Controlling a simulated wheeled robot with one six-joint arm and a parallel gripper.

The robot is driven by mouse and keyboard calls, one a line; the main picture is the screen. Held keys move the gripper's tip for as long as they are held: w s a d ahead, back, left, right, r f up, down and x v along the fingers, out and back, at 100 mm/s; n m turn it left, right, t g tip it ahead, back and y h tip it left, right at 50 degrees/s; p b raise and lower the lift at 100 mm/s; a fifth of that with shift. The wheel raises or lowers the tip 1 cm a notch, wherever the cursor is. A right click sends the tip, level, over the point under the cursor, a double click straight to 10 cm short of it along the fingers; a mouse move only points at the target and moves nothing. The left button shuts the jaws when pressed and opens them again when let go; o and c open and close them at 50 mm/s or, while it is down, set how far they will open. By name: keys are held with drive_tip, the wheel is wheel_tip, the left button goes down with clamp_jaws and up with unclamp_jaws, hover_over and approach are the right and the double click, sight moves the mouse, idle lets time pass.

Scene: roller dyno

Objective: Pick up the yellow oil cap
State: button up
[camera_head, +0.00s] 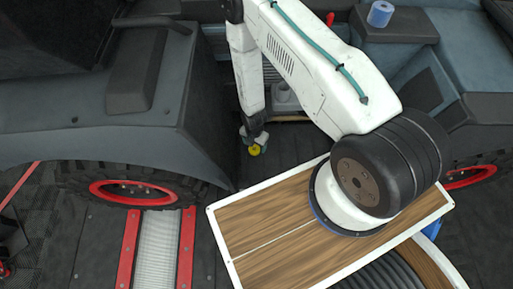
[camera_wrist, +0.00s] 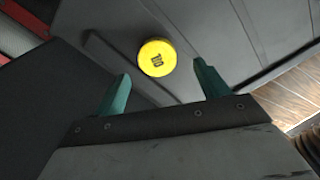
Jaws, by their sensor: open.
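The yellow oil cap (camera_wrist: 157,58) is a round disc with dark markings on its top. In the wrist view it lies beyond the fingertips, roughly centred between them, on or against a dark grey panelled surface. My gripper (camera_wrist: 160,84) is open, with its two green fingers apart and nothing between them. In the head view the cap (camera_head: 254,150) shows as a small yellow spot just below my gripper (camera_head: 254,143) at the end of the white arm. I cannot tell from these views how large the gap between fingers and cap is.
A dark vehicle with red-rimmed wheels (camera_head: 133,192) stands around the arm. A red-edged roller track (camera_head: 157,250) lies at lower left. My wood-topped base fills the lower right. A blue roll (camera_head: 380,14) sits on a grey box at upper right.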

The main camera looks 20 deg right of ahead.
sight(255, 149)
wheel_tip(255, 149, down, 4)
drive_tip(key=shift+r, duration=0.15)
drive_tip(key=c, duration=1)
drive_tip(key=shift+r, duration=0.1)
drive_tip(key=shift+c, duration=0.2)
